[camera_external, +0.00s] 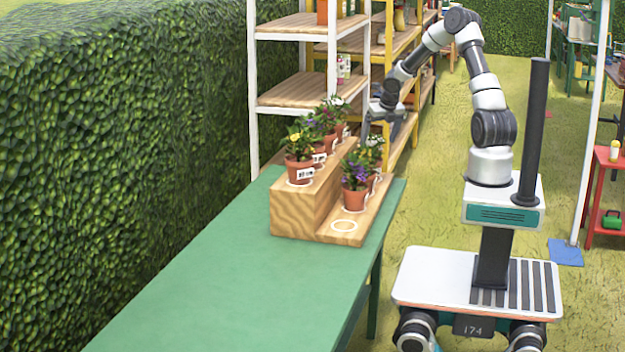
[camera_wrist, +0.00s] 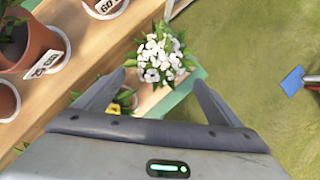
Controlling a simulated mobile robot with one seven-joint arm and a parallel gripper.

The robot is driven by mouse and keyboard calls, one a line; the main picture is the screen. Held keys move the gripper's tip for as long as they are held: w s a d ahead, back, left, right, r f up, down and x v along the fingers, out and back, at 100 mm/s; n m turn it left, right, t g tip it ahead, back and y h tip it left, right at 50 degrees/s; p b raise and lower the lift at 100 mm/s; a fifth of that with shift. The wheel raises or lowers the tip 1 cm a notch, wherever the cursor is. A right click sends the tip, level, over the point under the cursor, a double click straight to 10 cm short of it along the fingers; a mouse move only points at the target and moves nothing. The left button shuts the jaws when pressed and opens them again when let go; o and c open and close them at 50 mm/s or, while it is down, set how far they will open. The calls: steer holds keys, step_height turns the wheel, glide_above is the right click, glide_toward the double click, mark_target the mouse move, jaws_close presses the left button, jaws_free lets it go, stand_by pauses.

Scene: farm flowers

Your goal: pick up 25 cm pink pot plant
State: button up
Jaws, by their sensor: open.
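No plant shows clearly pink flowers at this size; several terracotta-potted plants stand on a stepped wooden stand (camera_external: 291,213). One with yellow flowers (camera_external: 299,143) is at the near end of the upper step, with others behind it. A purple-flowered plant (camera_external: 355,174) is on the lower step. My gripper (camera_external: 370,127) is above the far part of the stand. In the wrist view my gripper (camera_wrist: 160,82) is open and empty, with a white-flowered plant (camera_wrist: 160,58) seen beyond its fingertips. At upper left there, a terracotta pot (camera_wrist: 38,45) has a label that seems to read "25 cm".
The stand is on a green table (camera_external: 215,270) with bare room at its near end. White-framed shelves (camera_external: 292,94) rise behind the stand, and a hedge (camera_external: 120,130) runs along the left. A yellow flower (camera_wrist: 115,108) shows low, partly hidden by my gripper.

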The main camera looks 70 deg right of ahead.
steer(key=m, duration=2.7)
glide_toward(324, 130)
steer(key=s+d, duration=0.4)
steer(key=w+a+r+m, duration=0.35)
steer(key=a+m, duration=0.25)
steer(key=m, duration=0.4)
steer(key=x, duration=1)
steer(key=shift+s+d+f, duration=0.15)
steer(key=shift+d, duration=0.05)
steer(key=shift+d+x, duration=0.2)
steer(key=shift+x, duration=1.15)
steer(key=shift+d+x, duration=0.15)
steer(key=shift+x, duration=1.2)
steer(key=shift+s, duration=0.1)
steer(key=c, duration=1.5)
